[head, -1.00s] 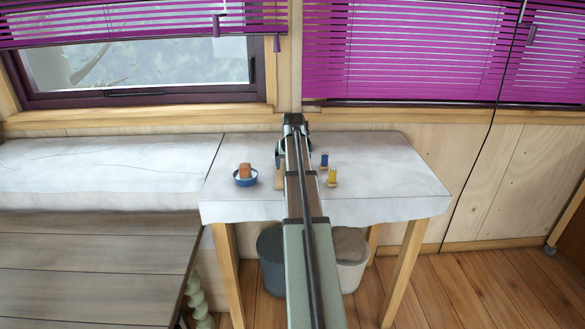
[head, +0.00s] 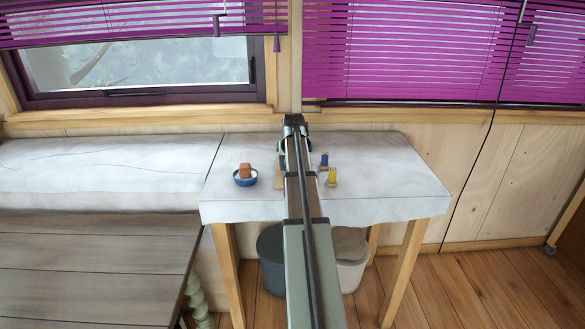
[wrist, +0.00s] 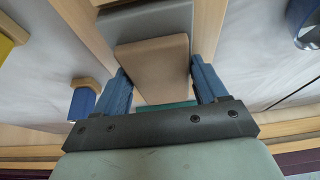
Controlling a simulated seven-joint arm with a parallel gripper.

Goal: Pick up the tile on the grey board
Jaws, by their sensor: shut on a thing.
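The tile (wrist: 152,58) is a flat tan-brown slab in the wrist view. My gripper (wrist: 162,85) has its two blue fingers on either side of it and is shut on it. The grey board (wrist: 150,20) shows past the tile, at the top of the wrist view, between light wooden strips. I cannot tell whether the tile still touches the board. In the head view my gripper (head: 293,120) is at the far part of the white-covered table, and my arm hides the tile and most of what is around it.
A blue bowl (head: 246,182) with an orange block (head: 245,170) stands left of my arm. A blue spool (head: 324,161) and a yellow spool (head: 332,176) stand close on its right. The white-covered table (head: 400,185) is clear farther right. A window and wall lie behind.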

